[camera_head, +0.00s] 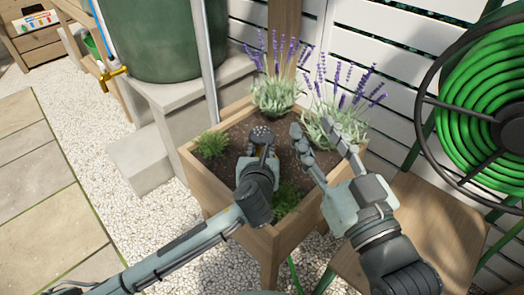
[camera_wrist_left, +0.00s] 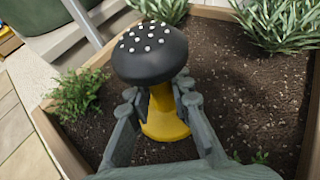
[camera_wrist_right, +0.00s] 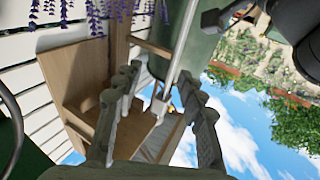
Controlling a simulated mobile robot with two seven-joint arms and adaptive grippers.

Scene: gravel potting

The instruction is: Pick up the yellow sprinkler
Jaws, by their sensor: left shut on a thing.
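The yellow sprinkler has a black domed head with white dots and a yellow body. It stands in the soil of the wooden planter in the left wrist view (camera_wrist_left: 162,112). In the head view its dark head (camera_head: 262,135) shows just beyond my left gripper, which hides most of the body. My left gripper (camera_wrist_left: 158,98) has its fingers on both sides of the yellow body, shut on it below the black head. My right gripper (camera_head: 322,143) is open and empty above the right part of the planter. Its spread fingers also show in the right wrist view (camera_wrist_right: 158,100).
The wooden planter (camera_head: 222,200) holds lavender (camera_head: 275,95) at the back and small green plants. A green hose reel (camera_head: 480,110) stands at the right above a wooden surface (camera_head: 430,225).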

